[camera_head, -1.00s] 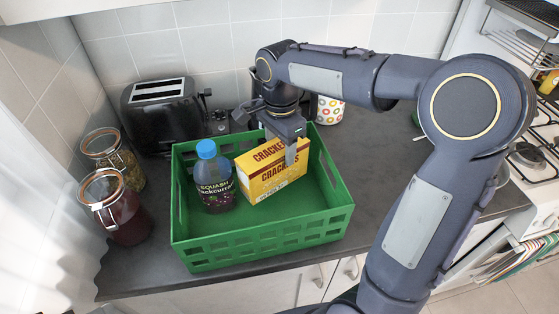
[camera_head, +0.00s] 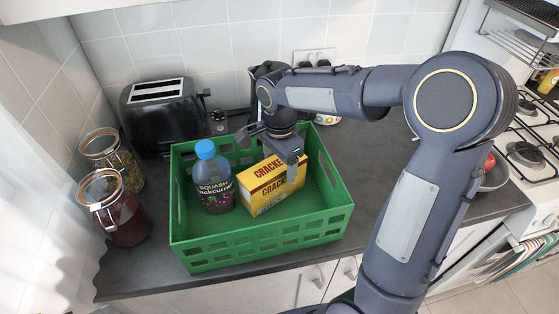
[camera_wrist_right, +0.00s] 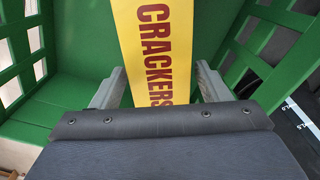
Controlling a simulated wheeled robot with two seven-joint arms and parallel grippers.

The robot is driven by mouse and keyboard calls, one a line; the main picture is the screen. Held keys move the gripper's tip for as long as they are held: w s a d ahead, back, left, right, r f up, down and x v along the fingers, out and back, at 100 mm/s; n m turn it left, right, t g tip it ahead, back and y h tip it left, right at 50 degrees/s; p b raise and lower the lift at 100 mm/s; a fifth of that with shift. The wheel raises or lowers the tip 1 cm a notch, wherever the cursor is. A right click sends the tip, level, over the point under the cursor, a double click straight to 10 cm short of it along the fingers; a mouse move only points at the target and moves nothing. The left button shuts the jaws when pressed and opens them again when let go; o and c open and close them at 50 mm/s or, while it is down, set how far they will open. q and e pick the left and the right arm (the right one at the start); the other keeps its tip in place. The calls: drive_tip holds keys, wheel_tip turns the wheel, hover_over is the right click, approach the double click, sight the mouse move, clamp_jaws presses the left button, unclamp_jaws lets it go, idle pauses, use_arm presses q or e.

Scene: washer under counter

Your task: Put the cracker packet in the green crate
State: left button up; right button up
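The yellow cracker packet (camera_head: 262,190) is inside the green crate (camera_head: 262,238), to the right of the bottle. It looks upright and appears to rest on the crate floor. My right gripper (camera_head: 288,160) is over the packet's upper right part. In the right wrist view the packet (camera_wrist_right: 155,45) lies between my two fingers (camera_wrist_right: 160,80), with narrow gaps beside it, so the gripper looks open around it. The crate walls (camera_wrist_right: 65,90) show on both sides there. My left gripper is not in view.
A squash bottle (camera_head: 213,178) with a blue cap stands in the crate's left part. Two glass jars (camera_head: 122,215) stand left of the crate. A black toaster (camera_head: 162,115) and a dark kettle are behind. A bowl (camera_head: 494,178) and hob are at right.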

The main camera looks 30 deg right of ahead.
drive_tip(key=shift+o, duration=0.2)
wheel_tip(320, 180, up, 12)
drive_tip(key=shift+r, duration=0.25)
idle(0.4)
idle(0.4)
